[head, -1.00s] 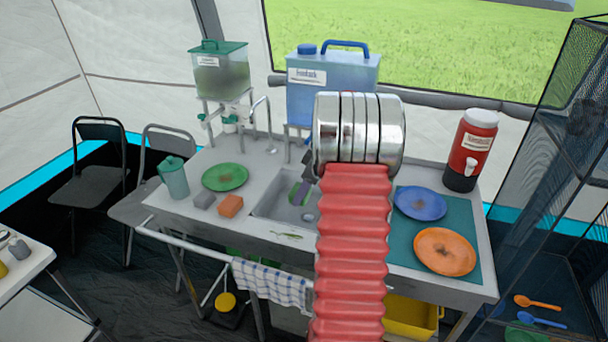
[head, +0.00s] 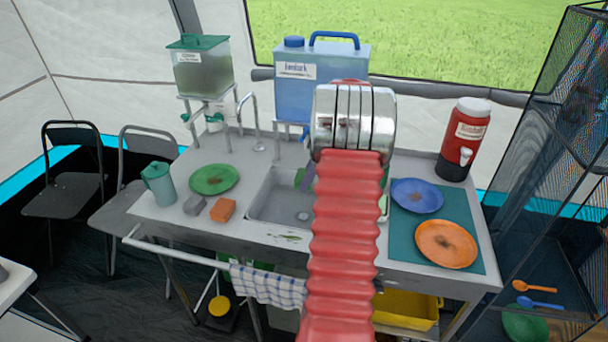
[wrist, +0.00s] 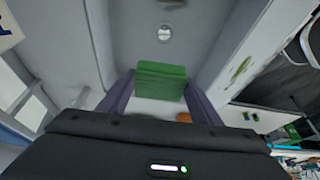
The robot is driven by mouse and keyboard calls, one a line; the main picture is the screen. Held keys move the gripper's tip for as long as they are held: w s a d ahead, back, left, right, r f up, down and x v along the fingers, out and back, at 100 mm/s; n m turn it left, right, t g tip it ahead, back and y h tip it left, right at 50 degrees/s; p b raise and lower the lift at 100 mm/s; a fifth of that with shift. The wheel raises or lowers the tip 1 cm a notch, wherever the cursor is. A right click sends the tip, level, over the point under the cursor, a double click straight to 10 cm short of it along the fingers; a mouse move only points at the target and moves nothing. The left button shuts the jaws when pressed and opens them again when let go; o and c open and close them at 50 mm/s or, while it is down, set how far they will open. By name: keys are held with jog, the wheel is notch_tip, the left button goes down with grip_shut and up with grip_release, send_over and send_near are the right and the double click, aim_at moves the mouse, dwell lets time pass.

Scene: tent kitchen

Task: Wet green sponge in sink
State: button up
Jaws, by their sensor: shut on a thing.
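The green sponge (wrist: 161,80) is held between the two purple fingers of my gripper (wrist: 160,88) in the wrist view. The arm hides most of the gripper and the sink's right part. In the wrist view, the sink's drain (wrist: 165,33) is in sight past the sponge. Whether the sponge touches the basin, I cannot tell.
A metal faucet (head: 258,130) stands behind the sink. A blue water container (head: 320,85) and a green-lidded one (head: 200,68) stand at the back. An orange block (head: 222,209), a grey block (head: 194,205) and a green plate (head: 214,179) lie left of the sink.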

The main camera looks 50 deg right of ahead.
jog(key=shift+w+f, duration=0.1)
jog(key=shift+f, duration=0.05)
jog(key=shift+a+f, duration=0.15)
jog(key=shift+f, duration=2)
notch_tip(320, 180, down, 6)
jog(key=shift+f, duration=0.15)
